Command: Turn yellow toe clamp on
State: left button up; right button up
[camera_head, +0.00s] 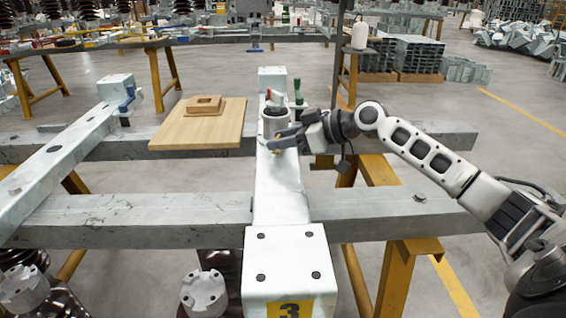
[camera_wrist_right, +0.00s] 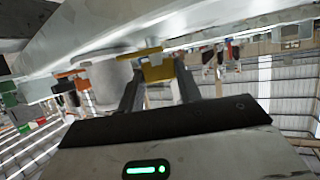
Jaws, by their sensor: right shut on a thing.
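The yellow toe clamp (camera_wrist_right: 160,70) shows in the right wrist view, under the white beam and beside a pale cylinder (camera_wrist_right: 108,80). My right gripper (camera_wrist_right: 160,82) has a finger on each side of the clamp and is shut on it. In the head view my right gripper (camera_head: 286,138) reaches in from the right to the far part of the white beam (camera_head: 280,190), just in front of the grey cylinder (camera_head: 275,122). The gripper mostly hides the clamp there. My left gripper is not in view.
A red-handled part (camera_head: 270,97) and a green clamp (camera_head: 298,92) stand by the cylinder. A wooden board (camera_head: 200,130) with a small wooden block (camera_head: 205,105) lies to the left. Grey cross beams (camera_head: 140,220) rest on yellow trestles (camera_head: 397,275).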

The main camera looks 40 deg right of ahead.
jog(key=shift+w+f+n+g+y+b, duration=0.1)
jog(key=shift+f+n+g+y+b, duration=0.2)
jog(key=shift+n+y+b, duration=0.1)
jog(key=shift+d+r+n+g+y+b, duration=0.1)
jog(key=shift+r+n+g+y+b, duration=0.15)
jog(key=shift+n+g+y+b, duration=0.3)
jog(key=shift+w+n+g+y, duration=0.1)
jog(key=shift+n+g+y, duration=0.45)
jog(key=shift+n, duration=0.2)
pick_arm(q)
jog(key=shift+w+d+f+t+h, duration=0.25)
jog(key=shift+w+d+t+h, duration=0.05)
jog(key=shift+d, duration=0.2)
pick_arm(e)
jog(key=shift+n+g+y, duration=0.4)
jog(key=shift+n+g, duration=0.1)
jog(key=shift+g, duration=0.1)
jog(key=shift+n, duration=0.3)
jog(key=o, duration=1)
jog(key=shift+d, duration=0.15)
